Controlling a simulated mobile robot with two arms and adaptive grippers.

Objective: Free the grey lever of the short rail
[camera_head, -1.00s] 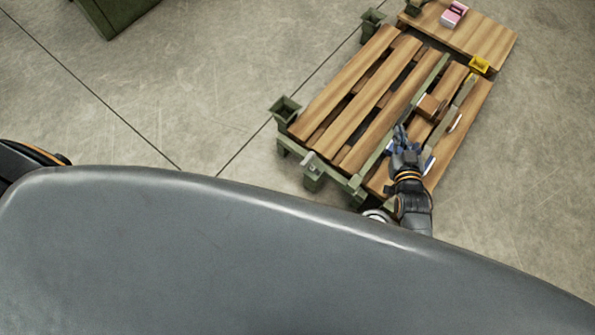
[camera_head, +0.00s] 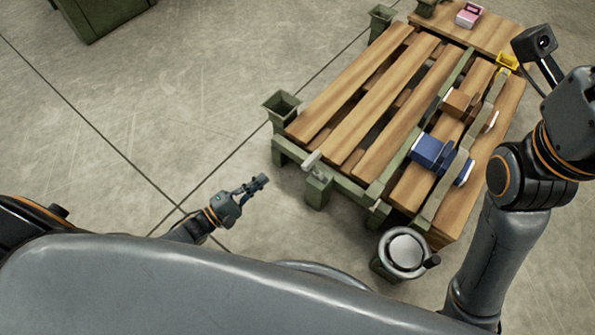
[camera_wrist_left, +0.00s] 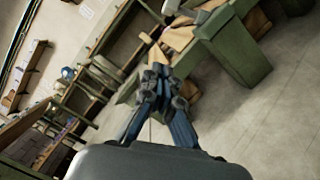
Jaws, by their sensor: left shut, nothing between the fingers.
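The grey lever (camera_head: 312,160) is a small light-grey piece on a green block at the near, short side of the pallet frame. The short green rail (camera_head: 349,188) runs along that side, between a corner socket and the front right corner. My left gripper (camera_head: 262,181) is shut and empty over the floor, left of the lever and apart from it. In the left wrist view its fingers (camera_wrist_left: 156,78) are together, with green frame parts beyond. I cannot tell the lever for certain there. My right arm rises at the right; its gripper is out of view.
Wooden slats (camera_head: 350,105) fill the frame. A blue item (camera_head: 430,151), a brown block (camera_head: 459,103), a yellow item (camera_head: 507,61) and a pink box (camera_head: 469,14) lie on it. Green sockets (camera_head: 281,104) stand at the corners. The floor (camera_head: 170,110) left of it is clear.

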